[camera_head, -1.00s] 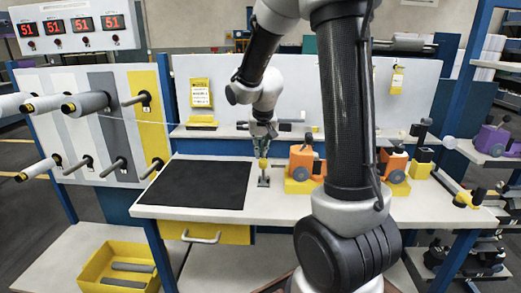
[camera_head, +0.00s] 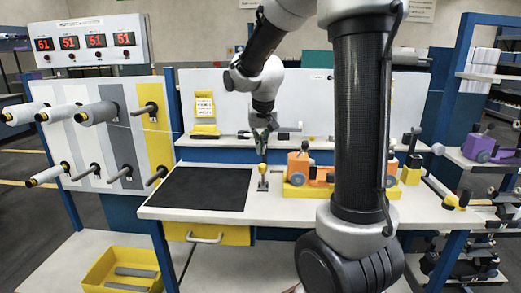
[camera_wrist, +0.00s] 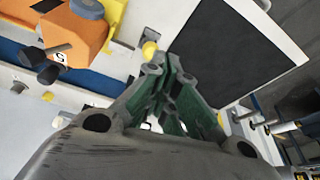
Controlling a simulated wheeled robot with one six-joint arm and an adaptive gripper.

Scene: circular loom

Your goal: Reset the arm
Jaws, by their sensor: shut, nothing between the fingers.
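My gripper (camera_head: 262,138) hangs from my raised arm over the workbench, pointing down, to the right of the black mat. In the wrist view my gripper (camera_wrist: 172,80) shows its green-sided fingers drawn together at the tips with nothing between them. Below it in the head view stands a small yellow-topped metal fitting (camera_head: 262,178) on the bench. The gripper is above this fitting, and a gap shows between them. My thick black arm link covers part of the bench's right half.
The black mat (camera_head: 203,188) lies on the white bench. An orange machine (camera_head: 299,168) stands right of the fitting. A rack with a purple device (camera_head: 478,147) is at right.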

